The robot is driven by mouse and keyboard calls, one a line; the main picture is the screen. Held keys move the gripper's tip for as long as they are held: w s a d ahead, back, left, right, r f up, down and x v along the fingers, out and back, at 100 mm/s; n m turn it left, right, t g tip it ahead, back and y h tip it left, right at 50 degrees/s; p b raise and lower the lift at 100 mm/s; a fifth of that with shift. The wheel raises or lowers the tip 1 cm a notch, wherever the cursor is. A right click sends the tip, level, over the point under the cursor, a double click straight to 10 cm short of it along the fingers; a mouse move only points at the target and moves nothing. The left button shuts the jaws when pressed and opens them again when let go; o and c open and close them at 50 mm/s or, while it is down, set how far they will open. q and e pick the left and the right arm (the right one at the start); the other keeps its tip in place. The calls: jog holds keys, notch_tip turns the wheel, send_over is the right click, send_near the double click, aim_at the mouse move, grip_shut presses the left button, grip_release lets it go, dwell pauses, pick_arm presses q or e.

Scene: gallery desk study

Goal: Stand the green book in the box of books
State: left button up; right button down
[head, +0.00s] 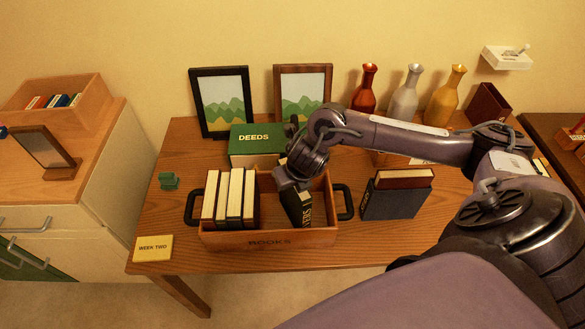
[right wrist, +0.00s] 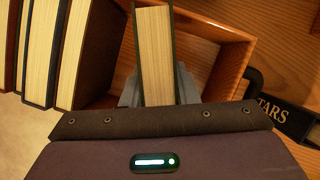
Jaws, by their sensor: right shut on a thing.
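The box of books (head: 222,240) is an open wooden crate marked BOOKS with black handles, on the desk. Several books (head: 235,196) stand upright in its left part; they also show in the right wrist view (right wrist: 40,50). My right gripper (head: 293,184) is shut on the green book (head: 303,208), a very dark green one with pale spine lettering. It holds the book, slightly tilted, in the right part of the box, apart from the row. The right wrist view shows its page edges (right wrist: 154,55) between the fingers. Whether its lower end touches the box floor is hidden. My left gripper is out of view.
A green DEEDS box (head: 256,142) stands behind the crate. Dark books (head: 385,200) stand close to its right handle. Two picture frames (head: 222,101) and several vases (head: 405,95) line the back. A WEEK TWO card (head: 153,248) lies at front left.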

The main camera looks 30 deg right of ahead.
jog(key=shift+f, duration=0.15)
jog(key=c, duration=1.1)
grip_release()
jog(key=p+v, duration=0.1)
jog(key=v, duration=1)
jog(key=shift+w+p, duration=0.1)
jog(key=shift+p, duration=0.25)
jog(key=shift+s+a+r, duration=0.1)
jog(key=shift+s+r, duration=0.2)
jog(key=shift+r, duration=0.2)
jog(key=shift+f, duration=0.1)
